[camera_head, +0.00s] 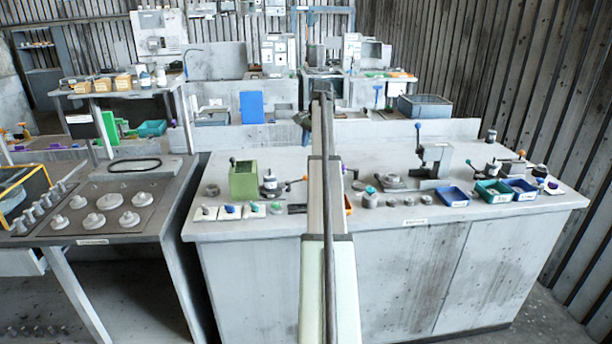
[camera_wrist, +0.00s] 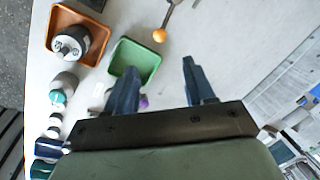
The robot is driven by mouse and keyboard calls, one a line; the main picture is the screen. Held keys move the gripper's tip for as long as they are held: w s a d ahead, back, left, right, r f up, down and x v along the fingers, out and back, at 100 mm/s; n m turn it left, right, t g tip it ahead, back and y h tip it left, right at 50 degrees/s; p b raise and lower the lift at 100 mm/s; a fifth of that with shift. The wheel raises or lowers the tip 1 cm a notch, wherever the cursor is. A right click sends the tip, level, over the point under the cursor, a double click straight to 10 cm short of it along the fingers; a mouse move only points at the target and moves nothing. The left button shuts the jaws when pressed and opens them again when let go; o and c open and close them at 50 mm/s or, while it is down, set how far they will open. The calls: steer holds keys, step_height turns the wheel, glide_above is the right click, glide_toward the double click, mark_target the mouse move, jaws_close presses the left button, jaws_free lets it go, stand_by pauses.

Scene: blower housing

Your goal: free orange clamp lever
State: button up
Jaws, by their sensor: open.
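An orange ball knob (camera_wrist: 159,35) on a thin metal lever (camera_wrist: 170,13) shows at the top of the wrist view; the lever's base is out of that frame. In the head view, an orange-tipped lever (camera_head: 304,179) sits on a small clamp (camera_head: 270,185) just left of my arm. Another orange-tipped lever (camera_head: 521,153) is at the right of the bench; I cannot tell for certain which one the wrist view shows. My gripper (camera_wrist: 160,84) is open, its two dark fingers wide apart with nothing between them. The knob is beyond the fingertips, not touched.
A green tray (camera_wrist: 135,60) lies near the left finger. An orange tray (camera_wrist: 64,18) holding a round grey part (camera_wrist: 71,43) is at upper left. Several small bottles and parts line the left edge. In the head view my arm hides the bench's middle; a green block (camera_head: 243,181) stands left.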

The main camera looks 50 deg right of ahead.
mark_target(306, 176)
steer(key=w+f, duration=0.1)
steer(key=f, duration=0.8)
steer(key=w+f, duration=0.1)
steer(key=f, duration=0.3)
steer(key=shift+w+f, duration=0.15)
steer(key=shift+w, duration=0.2)
jaws_close()
